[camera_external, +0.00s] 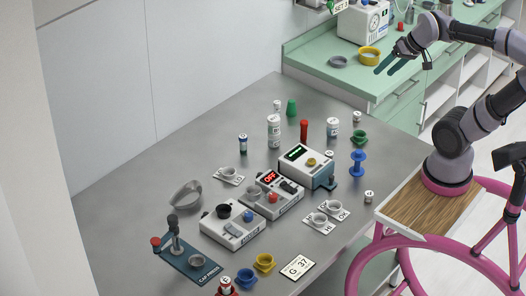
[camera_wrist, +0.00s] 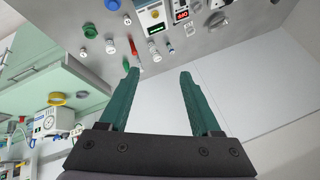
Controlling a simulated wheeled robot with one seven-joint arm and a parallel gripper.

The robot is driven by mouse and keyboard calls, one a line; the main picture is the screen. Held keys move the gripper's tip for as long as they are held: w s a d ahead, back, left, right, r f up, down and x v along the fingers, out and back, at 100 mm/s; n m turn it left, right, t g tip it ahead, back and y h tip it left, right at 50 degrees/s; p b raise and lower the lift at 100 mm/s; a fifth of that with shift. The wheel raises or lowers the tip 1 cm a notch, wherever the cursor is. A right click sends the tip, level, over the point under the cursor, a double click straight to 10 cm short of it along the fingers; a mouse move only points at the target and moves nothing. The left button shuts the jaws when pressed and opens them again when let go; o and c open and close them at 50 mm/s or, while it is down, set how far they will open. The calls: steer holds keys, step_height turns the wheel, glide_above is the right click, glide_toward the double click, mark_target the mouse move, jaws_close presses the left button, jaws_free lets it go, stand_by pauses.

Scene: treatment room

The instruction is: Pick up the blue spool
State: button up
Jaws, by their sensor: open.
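The blue spool (camera_external: 358,161) stands upright near the right edge of the grey metal table, just in front of a green spool-like piece (camera_external: 359,138). In the wrist view the blue spool (camera_wrist: 113,4) is at the top edge, partly cut off. My gripper (camera_external: 388,66) is open and empty, high at the upper right, in front of the mint counter and well away from the spool. In the wrist view its two teal fingers (camera_wrist: 158,75) are spread wide with nothing between them.
Near the spool are a white device with a dark screen (camera_external: 307,166), a red cylinder (camera_external: 304,131) and several white vials. The mint counter (camera_external: 310,52) holds a yellow ring bowl (camera_external: 369,54). The table's far left is clear.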

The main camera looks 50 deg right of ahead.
steer(key=w+d+f+m+g, duration=0.3)
steer(key=w+d+f+g, duration=0.15)
steer(key=f, duration=0.55)
steer(key=m+g+y, duration=0.1)
steer(key=m+g, duration=0.1)
steer(key=m, duration=0.1)
glide_above(358, 160)
steer(key=s+d, duration=0.3)
steer(key=d, duration=0.2)
step_height(358, 160, down, 8)
steer(key=d+f+m+t+y, duration=0.1)
steer(key=f+m+t+y, duration=0.2)
steer(key=f, duration=0.6)
steer(key=d+f+m+t+y, duration=0.1)
steer(key=f+m+t+y, duration=0.2)
steer(key=f, duration=0.6)
steer(key=d+f+m+t+y, duration=0.1)
steer(key=f+m+t+y, duration=0.3)
steer(key=f+m, duration=0.4)
steer(key=shift+d+f+m+y, duration=0.15)
steer(key=shift+f+m+y, duration=0.15)
steer(key=shift+f+y, duration=0.45)
steer(key=shift+w+a+r, duration=0.25)
steer(key=shift+w+a, duration=0.35)
steer(key=shift+a, duration=0.3)
steer(key=shift+x, duration=2.65)
